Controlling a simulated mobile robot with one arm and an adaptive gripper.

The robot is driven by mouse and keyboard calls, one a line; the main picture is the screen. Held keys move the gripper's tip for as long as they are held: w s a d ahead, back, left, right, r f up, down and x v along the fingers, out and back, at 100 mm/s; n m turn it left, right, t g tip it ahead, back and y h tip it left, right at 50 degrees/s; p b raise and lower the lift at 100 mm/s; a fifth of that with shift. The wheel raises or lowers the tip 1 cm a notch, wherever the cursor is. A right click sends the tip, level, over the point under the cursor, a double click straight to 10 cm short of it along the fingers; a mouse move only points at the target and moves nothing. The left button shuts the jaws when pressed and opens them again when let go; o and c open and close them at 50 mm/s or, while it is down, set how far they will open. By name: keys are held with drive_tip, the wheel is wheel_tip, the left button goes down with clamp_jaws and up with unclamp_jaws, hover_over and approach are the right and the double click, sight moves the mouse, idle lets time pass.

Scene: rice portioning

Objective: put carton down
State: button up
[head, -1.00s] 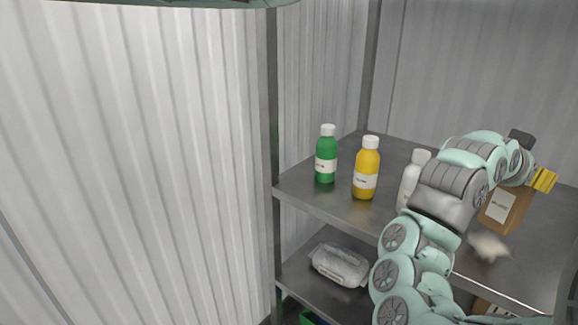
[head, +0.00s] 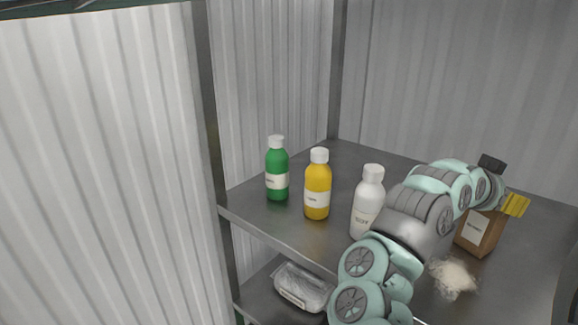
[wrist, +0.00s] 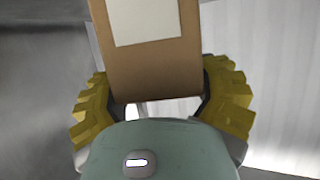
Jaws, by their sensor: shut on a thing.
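The brown carton (head: 478,234) with a white label is at the right of the upper metal shelf (head: 400,158) in the head view. My gripper (head: 506,203), with yellow fingers, is at the carton's top and partly hides it. In the wrist view the carton (wrist: 155,68) stands between the yellow fingers of my gripper (wrist: 162,100), which are shut on it. The carton looks upright. I cannot tell whether its base touches the shelf.
A green bottle (head: 277,172), a yellow bottle (head: 317,188) and a white bottle (head: 367,205) stand on the shelf left of my arm. A pile of rice (head: 454,277) lies in front of the carton. A clear-lidded container (head: 303,288) sits on the lower shelf.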

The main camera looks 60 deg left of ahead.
drive_tip(key=shift+r, duration=0.15)
drive_tip(key=shift+s, duration=0.1)
drive_tip(key=o, duration=1.3)
drive_tip(key=shift+v, duration=5.9)
